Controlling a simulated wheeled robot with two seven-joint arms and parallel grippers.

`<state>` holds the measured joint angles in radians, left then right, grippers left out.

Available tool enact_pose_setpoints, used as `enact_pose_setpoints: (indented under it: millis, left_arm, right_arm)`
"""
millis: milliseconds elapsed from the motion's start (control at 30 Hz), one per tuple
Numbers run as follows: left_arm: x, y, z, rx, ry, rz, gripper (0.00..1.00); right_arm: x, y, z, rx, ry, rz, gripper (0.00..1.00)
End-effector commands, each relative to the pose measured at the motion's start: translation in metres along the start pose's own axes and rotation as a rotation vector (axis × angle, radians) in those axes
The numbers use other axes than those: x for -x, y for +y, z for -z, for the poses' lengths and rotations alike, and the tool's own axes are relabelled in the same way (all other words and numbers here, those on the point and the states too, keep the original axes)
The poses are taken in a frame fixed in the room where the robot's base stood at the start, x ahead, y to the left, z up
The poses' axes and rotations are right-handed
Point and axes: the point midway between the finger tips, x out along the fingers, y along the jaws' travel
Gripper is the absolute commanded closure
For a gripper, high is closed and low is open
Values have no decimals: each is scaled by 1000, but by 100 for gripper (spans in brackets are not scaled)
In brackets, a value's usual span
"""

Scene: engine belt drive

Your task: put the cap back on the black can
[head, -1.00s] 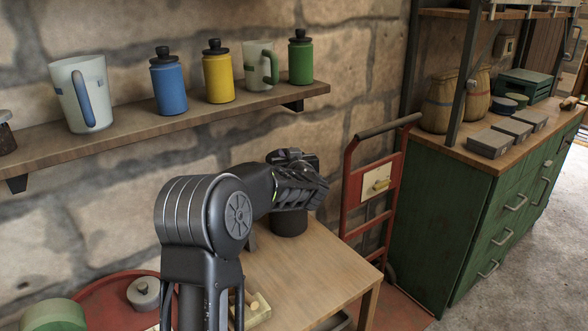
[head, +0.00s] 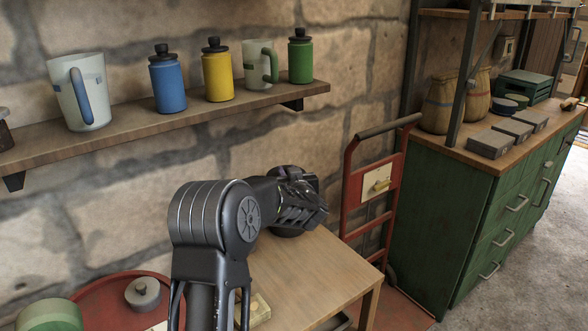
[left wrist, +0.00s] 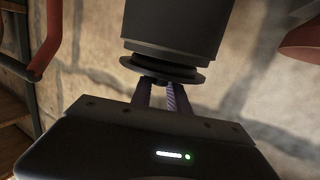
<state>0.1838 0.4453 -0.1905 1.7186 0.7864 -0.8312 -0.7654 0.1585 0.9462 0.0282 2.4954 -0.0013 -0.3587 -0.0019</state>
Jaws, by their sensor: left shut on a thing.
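The black can (left wrist: 175,28) shows large at the top of the left wrist view. The black cap (left wrist: 160,70), a wide flat disc, lies against or very close to the end of the can; I cannot tell whether it is fully seated. My left gripper (left wrist: 160,95) is shut on the cap's small knob. In the head view my left gripper (head: 308,212) is over the wooden table (head: 305,272), and it hides the cap and most or all of the can. My right gripper is not in view.
A shelf (head: 130,133) on the wall carries blue (head: 167,84), yellow (head: 217,75) and green (head: 300,60) bottles and two mugs. A red hand truck (head: 365,185) stands right of the table. A red round tray (head: 105,300) is at the lower left.

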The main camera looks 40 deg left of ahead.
Motion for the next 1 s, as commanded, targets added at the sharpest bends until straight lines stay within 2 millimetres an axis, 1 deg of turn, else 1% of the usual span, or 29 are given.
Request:
enact_pose_setpoints:
  millis: [100, 233, 267, 500, 533, 767, 867, 967, 1000]
  left_arm:
    - [-1, 0, -4, 0, 0, 0, 100]
    - [-1, 0, -4, 0, 0, 0, 100]
    - [-1, 0, -4, 0, 0, 0, 78]
    - [-1, 0, -4, 0, 0, 0, 59]
    - [-1, 0, -4, 0, 0, 0, 58]
    - [-1, 0, -4, 0, 0, 0, 58]
    - [0, 0, 0, 1, 1, 0, 58]
    - [1, 0, 10, 2, 2, 1, 58]
    - [4, 0, 10, 2, 0, 0, 58]
  right_arm:
    - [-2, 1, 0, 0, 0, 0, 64]
    - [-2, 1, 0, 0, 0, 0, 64]
    - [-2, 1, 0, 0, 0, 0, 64]
    - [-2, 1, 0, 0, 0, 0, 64]
    - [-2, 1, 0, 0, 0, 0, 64]
    - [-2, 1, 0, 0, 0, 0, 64]
    - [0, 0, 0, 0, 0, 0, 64]
    - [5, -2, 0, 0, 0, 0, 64]
    - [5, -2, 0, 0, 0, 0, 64]
